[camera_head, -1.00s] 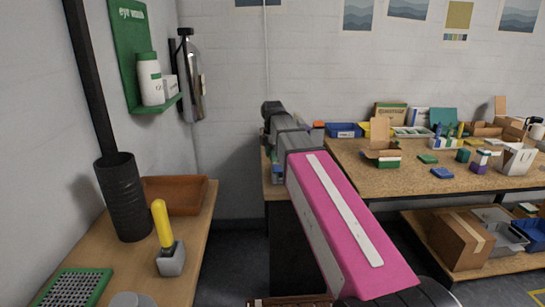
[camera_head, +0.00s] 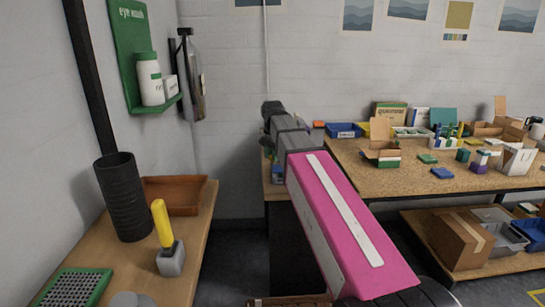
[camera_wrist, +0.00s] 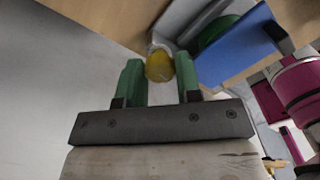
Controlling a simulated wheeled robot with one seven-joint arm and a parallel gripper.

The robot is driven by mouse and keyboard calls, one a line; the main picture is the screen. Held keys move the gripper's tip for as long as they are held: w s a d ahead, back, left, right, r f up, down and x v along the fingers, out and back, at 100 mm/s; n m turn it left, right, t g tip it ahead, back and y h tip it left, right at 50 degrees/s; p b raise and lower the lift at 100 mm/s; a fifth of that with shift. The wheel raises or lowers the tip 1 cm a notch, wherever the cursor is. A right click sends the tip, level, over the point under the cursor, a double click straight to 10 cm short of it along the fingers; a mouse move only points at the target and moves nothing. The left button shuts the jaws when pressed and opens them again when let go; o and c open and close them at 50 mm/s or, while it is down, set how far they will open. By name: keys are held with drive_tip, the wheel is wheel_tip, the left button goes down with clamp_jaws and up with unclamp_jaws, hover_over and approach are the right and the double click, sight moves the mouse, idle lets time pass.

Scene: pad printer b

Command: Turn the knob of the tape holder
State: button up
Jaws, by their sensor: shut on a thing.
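In the wrist view, my gripper (camera_wrist: 160,80) has two green fingers, one on each side of a rounded yellow knob (camera_wrist: 159,66). The gripper is shut on the knob. Just beyond it is what looks like the tape holder, with a blue part (camera_wrist: 240,48), grey-white parts and a dark green round piece partly covered by the blue. In the head view, my pink and grey arm reaches to the back bench, and the fingers and knob are hidden behind it. Only a small blue patch (camera_head: 277,172) shows beside the arm there.
A workbench (camera_head: 400,185) with boxes and a blue bin (camera_head: 344,130) stands to the right of my arm. A left bench carries a black canister (camera_head: 124,198), a brown tray (camera_head: 175,196) and a yellow-handled tool (camera_head: 164,240). The wall is close behind.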

drive_tip(key=o, duration=0.4)
drive_tip(key=shift+r, duration=0.1)
drive_tip(key=shift+r, duration=2.4)
